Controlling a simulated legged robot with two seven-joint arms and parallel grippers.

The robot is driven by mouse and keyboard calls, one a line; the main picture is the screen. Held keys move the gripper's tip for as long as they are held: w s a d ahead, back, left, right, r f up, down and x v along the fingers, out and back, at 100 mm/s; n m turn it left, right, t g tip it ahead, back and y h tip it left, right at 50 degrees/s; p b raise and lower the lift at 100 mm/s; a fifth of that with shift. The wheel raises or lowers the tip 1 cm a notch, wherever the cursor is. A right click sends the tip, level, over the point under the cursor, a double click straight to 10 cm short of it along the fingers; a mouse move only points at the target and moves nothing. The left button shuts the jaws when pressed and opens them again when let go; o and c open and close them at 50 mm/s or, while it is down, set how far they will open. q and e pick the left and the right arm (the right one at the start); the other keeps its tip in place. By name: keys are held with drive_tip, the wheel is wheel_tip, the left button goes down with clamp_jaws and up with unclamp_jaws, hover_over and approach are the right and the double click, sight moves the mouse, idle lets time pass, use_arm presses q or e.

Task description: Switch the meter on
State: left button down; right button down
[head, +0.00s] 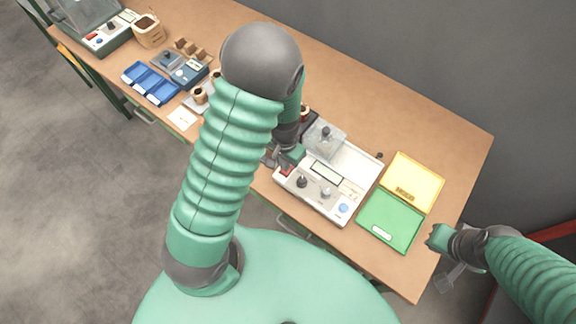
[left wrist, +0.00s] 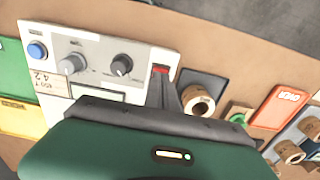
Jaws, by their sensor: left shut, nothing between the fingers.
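The meter (head: 345,193) is a white box with a display, two knobs and a blue button, near the right part of the bench. In the left wrist view its panel (left wrist: 108,47) fills the upper left. A red switch (left wrist: 160,70) sits at the panel's edge beyond the dark knob. My left gripper (head: 283,162) is over the meter's left end; in the left wrist view its shut, empty fingertips (left wrist: 162,82) are right at the red switch and partly hide it. I cannot tell whether they touch. My right gripper (head: 452,275) hangs beyond the bench's right front edge, its jaws unclear.
A yellow tray (head: 412,172) marked HOLD and a green tray (head: 388,222) lie right of the meter. A clear-covered block (head: 325,138) stands at the meter's back. Blue trays (head: 150,82), coils and another instrument (head: 105,38) stand at the far left. My left arm hides the bench's middle.

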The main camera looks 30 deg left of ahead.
use_arm(q)
drive_tip(key=shift+f+b, duration=0.65)
drive_tip(key=shift+f, duration=0.15)
idle(0.9)
wheel_tip(320, 180, up, 7)
drive_tip(key=p, duration=0.6)
drive_tip(key=shift+p, duration=0.35)
drive_tip(key=shift+s+f, duration=0.1)
drive_tip(key=shift+s, duration=0.05)
